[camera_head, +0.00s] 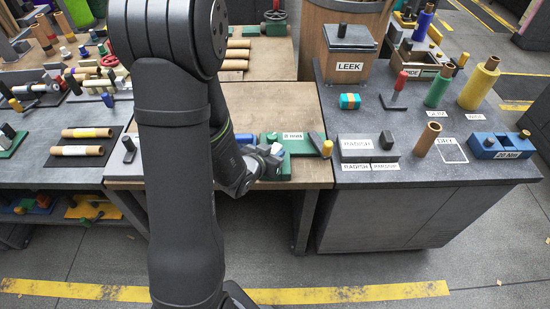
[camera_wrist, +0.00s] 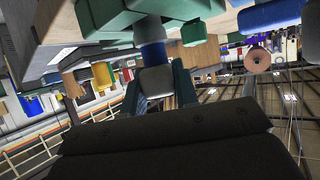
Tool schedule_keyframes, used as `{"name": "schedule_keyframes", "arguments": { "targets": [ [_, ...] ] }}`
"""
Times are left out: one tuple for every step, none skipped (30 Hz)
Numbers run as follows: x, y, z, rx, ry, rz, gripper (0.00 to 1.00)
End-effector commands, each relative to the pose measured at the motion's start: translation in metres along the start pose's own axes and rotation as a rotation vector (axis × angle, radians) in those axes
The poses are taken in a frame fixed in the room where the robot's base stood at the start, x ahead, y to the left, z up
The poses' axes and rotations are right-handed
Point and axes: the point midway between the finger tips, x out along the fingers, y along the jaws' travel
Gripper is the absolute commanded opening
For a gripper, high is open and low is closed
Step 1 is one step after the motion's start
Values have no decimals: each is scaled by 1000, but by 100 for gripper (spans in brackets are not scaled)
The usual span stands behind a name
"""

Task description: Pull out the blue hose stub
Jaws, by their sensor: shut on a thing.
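The blue hose stub (camera_wrist: 152,54) shows in the wrist view as a short blue cylinder between a green block (camera_wrist: 104,18) and my gripper (camera_wrist: 157,88). Its far end meets the green block; I cannot tell how deep it sits in it. My gripper's teal fingers are shut on the stub's near end, with a grey piece between them. In the head view, my gripper (camera_head: 270,163) is at the front of the green block (camera_head: 299,146), which carries a white label, on the wooden bench. My arm and gripper hide the grip there.
The grey bench on the right holds a grey box (camera_head: 355,148), a brown roll (camera_head: 427,139) and a blue block (camera_head: 500,146). Bare wood (camera_head: 298,104) lies behind the block.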

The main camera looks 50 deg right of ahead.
Motion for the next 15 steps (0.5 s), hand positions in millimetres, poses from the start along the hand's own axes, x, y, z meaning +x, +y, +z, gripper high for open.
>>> {"name": "schedule_keyframes", "arguments": {
  "targets": [
    [0,0,-1,0,1,0,0],
    [-1,0,-2,0,2,0,0],
    [-1,0,-3,0,2,0,0],
    [-1,0,-4,0,2,0,0],
    [-2,0,-4,0,2,0,0],
    [-2,0,-5,0,2,0,0],
    [-2,0,-5,0,3,0,0],
    [-3,0,-6,0,2,0,0],
    [-3,0,-7,0,2,0,0],
    [-3,0,-7,0,2,0,0],
    [-3,0,-8,0,2,0,0],
    [-4,0,-8,0,1,0,0],
    [-4,0,-9,0,1,0,0],
    [-4,0,-9,0,1,0,0],
    [-5,0,-10,0,1,0,0]
  ]
}}
